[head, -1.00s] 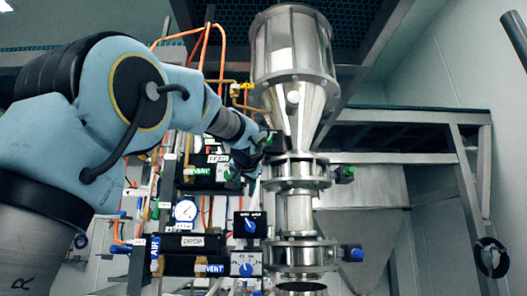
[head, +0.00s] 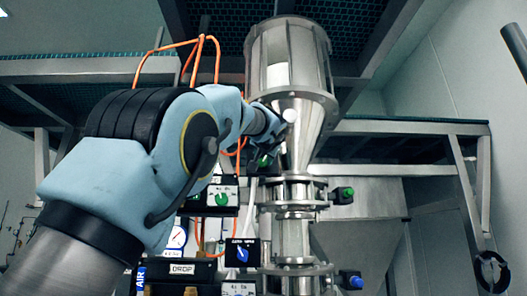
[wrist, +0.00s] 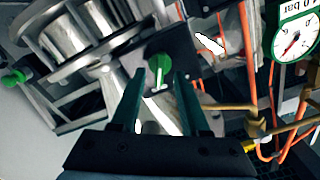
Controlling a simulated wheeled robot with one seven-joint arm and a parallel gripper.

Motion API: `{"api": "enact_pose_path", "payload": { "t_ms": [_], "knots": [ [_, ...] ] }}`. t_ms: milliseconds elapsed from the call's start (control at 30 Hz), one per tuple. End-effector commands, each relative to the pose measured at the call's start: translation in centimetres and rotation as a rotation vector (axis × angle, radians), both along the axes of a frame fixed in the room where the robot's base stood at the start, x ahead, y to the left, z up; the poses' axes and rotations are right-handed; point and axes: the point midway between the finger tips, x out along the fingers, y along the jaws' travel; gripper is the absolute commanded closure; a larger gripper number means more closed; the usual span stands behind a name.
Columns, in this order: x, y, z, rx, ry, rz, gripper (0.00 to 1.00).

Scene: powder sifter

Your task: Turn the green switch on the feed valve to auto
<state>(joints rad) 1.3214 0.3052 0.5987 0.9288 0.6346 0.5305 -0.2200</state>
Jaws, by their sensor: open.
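A green switch (wrist: 158,68) on a dark plate (wrist: 178,50) shows in the wrist view, just beyond my fingertips and between them. My gripper (wrist: 159,78) is open, with one finger on each side of the switch in the picture. I cannot tell whether the fingers touch it. In the head view my gripper (head: 266,142) is at the upper left of the steel column, mostly hidden by my arm. A green part (head: 265,160) shows just below it. The marking on the switch's plate is not readable.
The steel hopper and column (head: 296,150) stand close beside my gripper. Another green knob on a white dial (head: 222,198) and a blue knob (head: 242,253) sit lower. Orange hoses (wrist: 247,65), brass fittings (wrist: 255,125) and a gauge (wrist: 295,42) are near my wrist.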

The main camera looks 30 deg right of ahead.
Motion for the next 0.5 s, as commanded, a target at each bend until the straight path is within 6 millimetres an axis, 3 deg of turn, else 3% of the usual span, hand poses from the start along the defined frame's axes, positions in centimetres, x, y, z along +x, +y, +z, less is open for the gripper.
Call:
{"api": "enact_pose_path", "payload": {
  "t_ms": [200, 500],
  "knots": [
    [1.6, -0.8, 0.1, 0.0, 0.0, 0.0, 0.55],
    [1.8, -0.9, -0.1, -0.001, 0.0, -0.001, 0.55]
  ]
}}
